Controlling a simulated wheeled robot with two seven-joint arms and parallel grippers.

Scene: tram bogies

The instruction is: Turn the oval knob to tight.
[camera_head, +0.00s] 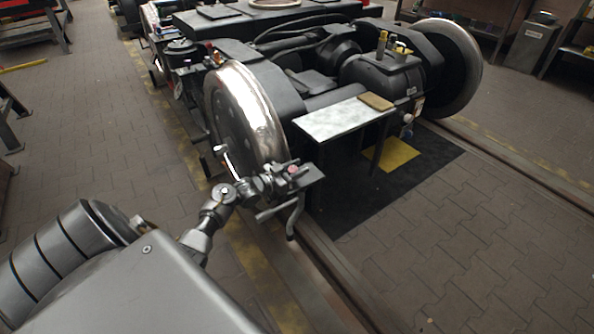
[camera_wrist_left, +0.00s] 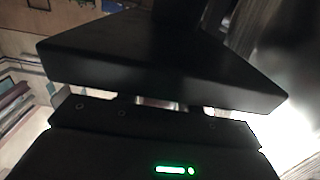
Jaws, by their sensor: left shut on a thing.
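My left gripper (camera_head: 290,180) is at the end of the arm coming in from the lower left, in front of the near shiny wheel (camera_head: 245,115). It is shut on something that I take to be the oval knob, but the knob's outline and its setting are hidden. A small reddish spot shows among the dark parts at the gripper. In the left wrist view, a broad black plate (camera_wrist_left: 160,62) fills the middle, just beyond the dark gripper housing with its green light. The fingertips are hidden there. My right gripper is not in view.
The dark bogie frame (camera_head: 320,85) stands behind the gripper. A small table (camera_head: 340,118) is just right of it, over a black mat (camera_head: 425,170). A rail (camera_head: 345,275) runs along the floor below. Open paving (camera_head: 460,260) lies to the right.

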